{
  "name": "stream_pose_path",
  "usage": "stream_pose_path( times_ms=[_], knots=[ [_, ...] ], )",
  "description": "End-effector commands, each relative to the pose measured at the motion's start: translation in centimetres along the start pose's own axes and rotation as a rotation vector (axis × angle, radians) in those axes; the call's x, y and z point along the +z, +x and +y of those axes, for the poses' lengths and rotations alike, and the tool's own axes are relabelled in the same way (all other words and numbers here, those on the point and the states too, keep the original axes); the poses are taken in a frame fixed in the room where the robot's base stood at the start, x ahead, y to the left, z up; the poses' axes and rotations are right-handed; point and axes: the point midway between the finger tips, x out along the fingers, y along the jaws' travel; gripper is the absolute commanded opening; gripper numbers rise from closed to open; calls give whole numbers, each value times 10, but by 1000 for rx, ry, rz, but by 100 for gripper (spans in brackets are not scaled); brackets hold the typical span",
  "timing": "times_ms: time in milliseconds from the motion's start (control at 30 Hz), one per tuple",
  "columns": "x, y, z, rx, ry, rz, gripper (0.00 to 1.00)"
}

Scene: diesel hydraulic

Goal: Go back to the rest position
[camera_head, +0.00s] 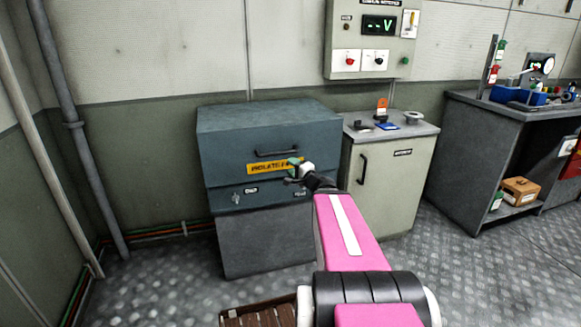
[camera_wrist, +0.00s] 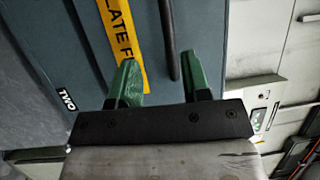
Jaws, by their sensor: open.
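My pink arm reaches forward in the head view. My gripper (camera_head: 292,169) is in front of the blue-grey box (camera_head: 225,140), close to its yellow label (camera_head: 262,167). In the wrist view my gripper (camera_wrist: 160,85) shows two green fingers spread apart with nothing between them. The box's dark handle (camera_wrist: 168,40) and the yellow label (camera_wrist: 122,30) lie beyond the fingers. I cannot tell whether the fingers touch the box.
A grey cabinet (camera_head: 390,190) with small items on top stands right of the box. A voltage panel (camera_head: 372,40) hangs above it. A workbench (camera_head: 470,150) is at the right. Pipes (camera_head: 75,125) run down the left wall. A brown slatted object (camera_head: 258,316) lies low in front.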

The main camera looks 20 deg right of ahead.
Motion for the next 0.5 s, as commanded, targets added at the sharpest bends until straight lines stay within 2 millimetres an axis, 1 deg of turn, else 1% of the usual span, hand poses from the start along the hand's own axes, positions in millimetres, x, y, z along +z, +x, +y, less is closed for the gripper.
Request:
stream_pose_path(
  times_ms=[67,167,267,367,500],
  knots=[
    [2,1,1,5,-4,-8,43],
    [14,3,6,33,-26,-45,43],
    [35,6,18,90,-68,-120,43],
    [64,7,36,174,-128,-223,43],
    [104,2,65,318,-221,-381,43]
  ],
)
